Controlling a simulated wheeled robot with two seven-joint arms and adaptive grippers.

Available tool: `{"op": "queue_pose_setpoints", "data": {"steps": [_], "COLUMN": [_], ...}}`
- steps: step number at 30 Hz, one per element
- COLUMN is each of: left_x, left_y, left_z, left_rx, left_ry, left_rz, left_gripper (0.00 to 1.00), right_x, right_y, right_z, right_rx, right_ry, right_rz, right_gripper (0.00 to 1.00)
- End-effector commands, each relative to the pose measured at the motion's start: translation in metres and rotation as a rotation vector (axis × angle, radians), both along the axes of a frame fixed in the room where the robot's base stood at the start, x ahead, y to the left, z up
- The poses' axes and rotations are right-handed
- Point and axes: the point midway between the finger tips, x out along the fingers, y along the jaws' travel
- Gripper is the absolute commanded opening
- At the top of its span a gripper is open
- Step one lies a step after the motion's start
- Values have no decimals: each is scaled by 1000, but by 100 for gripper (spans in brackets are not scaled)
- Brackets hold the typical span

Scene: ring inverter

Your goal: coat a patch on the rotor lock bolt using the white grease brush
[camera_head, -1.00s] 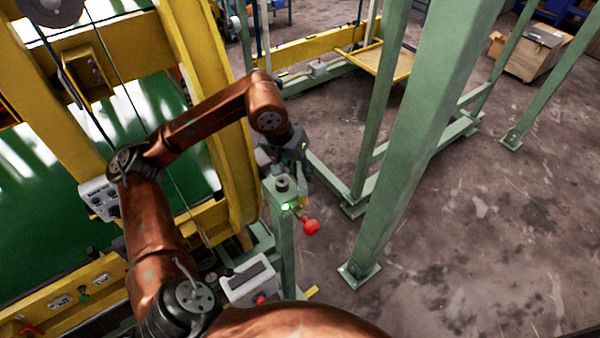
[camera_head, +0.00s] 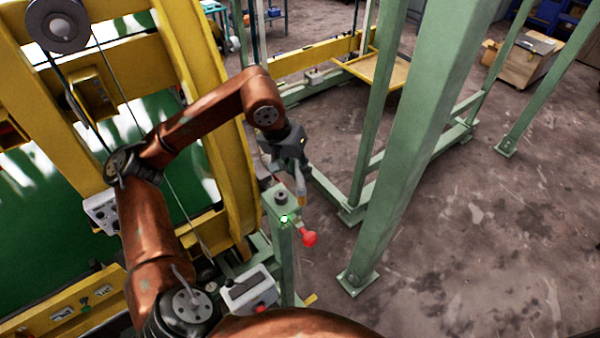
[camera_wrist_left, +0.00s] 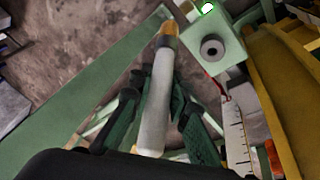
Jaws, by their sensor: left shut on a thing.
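The white grease brush (camera_wrist_left: 154,105) has a pale handle and a tan bristle tip (camera_wrist_left: 168,34). My left gripper (camera_wrist_left: 157,100) is shut around its handle. In the head view the left gripper (camera_head: 295,166) is above and slightly right of a green post, and the brush (camera_head: 301,188) points down from it. What looks like the rotor lock bolt (camera_head: 281,197), a dark round piece, stands on the post top; it also shows in the left wrist view (camera_wrist_left: 212,47). The bristle tip appears beside the bolt, apart from it. My right gripper is not in view.
A green light (camera_head: 284,218) glows on the post, with a red knob (camera_head: 309,239) beside it. A yellow curved frame (camera_head: 226,150) stands close on the left, and a large green beam (camera_head: 415,140) rises on the right. Open floor lies further right.

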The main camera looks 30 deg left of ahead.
Motion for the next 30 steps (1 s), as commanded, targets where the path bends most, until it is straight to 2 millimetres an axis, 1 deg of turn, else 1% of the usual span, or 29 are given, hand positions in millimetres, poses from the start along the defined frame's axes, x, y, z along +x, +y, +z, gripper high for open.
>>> {"op": "queue_pose_setpoints", "data": {"steps": [4, 7, 16, 30], "left_x": [0, 0, 0, 0], "left_y": [0, 0, 0, 0], "left_z": [0, 4, 29, 29], "left_rx": [0, 0, 1, 0], "left_ry": [0, 0, 0, 1], "left_rz": [0, 0, 0, 0], "left_gripper": [0, 0, 0, 0], "right_x": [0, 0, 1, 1], "right_y": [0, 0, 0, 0], "right_z": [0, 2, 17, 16], "right_rx": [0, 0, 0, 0], "right_ry": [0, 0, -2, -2], "right_rz": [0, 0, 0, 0], "right_gripper": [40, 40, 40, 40]}}
